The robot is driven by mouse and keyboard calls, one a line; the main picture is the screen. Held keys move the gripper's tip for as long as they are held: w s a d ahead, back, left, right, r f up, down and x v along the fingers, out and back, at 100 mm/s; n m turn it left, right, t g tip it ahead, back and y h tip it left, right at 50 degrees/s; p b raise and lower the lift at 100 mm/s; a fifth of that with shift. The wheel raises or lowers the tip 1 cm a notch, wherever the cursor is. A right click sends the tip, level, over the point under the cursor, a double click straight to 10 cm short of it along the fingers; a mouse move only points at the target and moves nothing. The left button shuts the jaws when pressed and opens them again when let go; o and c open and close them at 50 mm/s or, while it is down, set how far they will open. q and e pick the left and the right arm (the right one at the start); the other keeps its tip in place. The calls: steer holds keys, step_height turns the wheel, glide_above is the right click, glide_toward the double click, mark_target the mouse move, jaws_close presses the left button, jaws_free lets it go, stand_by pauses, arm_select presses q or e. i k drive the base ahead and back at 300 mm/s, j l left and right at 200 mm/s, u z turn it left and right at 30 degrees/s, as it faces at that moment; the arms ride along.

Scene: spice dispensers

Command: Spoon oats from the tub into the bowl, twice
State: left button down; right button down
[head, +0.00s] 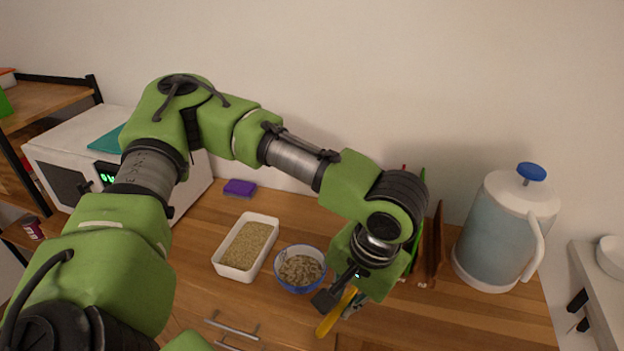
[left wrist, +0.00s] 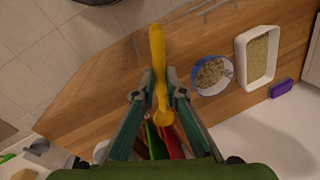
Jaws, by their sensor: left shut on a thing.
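A white rectangular tub (head: 219,262) of pale oats stands on the wooden counter; it also shows in the left wrist view (left wrist: 240,62). A blue-and-white bowl (head: 287,288) with greyish-brown flakes in it stands just right of the tub; the left wrist view shows it too (left wrist: 198,84). My left gripper (left wrist: 159,84) is shut on a yellow spoon (left wrist: 157,50), gripping it along its length. In the head view the gripper (head: 347,300) is right of the bowl, with the yellow spoon (head: 330,322) near the counter's front. My right gripper is not in view.
A wooden rack (head: 436,245) is behind my left wrist. A purple sponge (head: 240,188) and a white microwave (head: 60,150) are at the left. Red and green utensils (left wrist: 172,140) show beyond my fingers.

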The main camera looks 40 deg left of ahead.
mark_target(244, 251)
steer(key=z, duration=0.45)
steer(key=k+j, duration=0.3)
steer(key=j, duration=0.15)
steer(key=k+j, duration=0.3)
steer(key=j, duration=0.2)
steer(key=k+j, duration=0.3)
steer(key=j, duration=0.15)
